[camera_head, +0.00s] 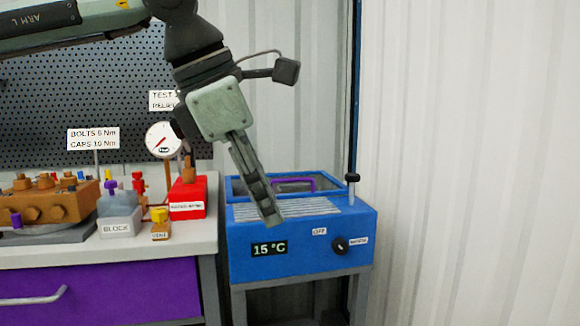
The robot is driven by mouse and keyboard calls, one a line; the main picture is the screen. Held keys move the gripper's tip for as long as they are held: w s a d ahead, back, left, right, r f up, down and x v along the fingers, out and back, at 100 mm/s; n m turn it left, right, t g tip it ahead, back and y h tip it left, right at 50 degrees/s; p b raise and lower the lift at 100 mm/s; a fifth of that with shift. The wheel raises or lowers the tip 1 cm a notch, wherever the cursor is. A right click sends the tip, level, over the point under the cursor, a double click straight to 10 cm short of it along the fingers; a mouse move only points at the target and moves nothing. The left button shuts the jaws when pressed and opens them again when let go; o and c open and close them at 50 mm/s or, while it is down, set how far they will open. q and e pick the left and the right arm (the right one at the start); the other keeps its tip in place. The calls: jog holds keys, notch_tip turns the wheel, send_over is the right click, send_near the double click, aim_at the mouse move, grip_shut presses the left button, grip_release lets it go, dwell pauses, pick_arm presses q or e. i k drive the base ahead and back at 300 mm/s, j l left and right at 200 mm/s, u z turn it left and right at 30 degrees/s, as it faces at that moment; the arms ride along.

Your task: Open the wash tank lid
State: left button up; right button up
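The wash tank (300,256) is a blue box on a grey stand, right of the bench. Its front carries a 15 °C display, an OFF label and a black knob. On its top are a pale ribbed strip and, behind it, a blue-framed panel with a purple handle (303,181), which looks like the lid, seemingly down. My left gripper (268,212) points downward in front of the tank top and overlaps the ribbed strip. Its fingers show edge-on, so their opening and any contact are unclear. Nothing shows held. My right gripper is out of view.
The bench (130,243) at left holds a brown pump block (45,207), a grey BLOCK fixture (119,217), a red gauge stand (187,195) and small coloured parts. A black-knobbed post (352,178) rises at the tank's right rear. A corrugated wall stands behind.

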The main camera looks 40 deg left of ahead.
aim_at(344, 190)
jog(key=i+j, duration=1.05)
jog(key=j, duration=0.1)
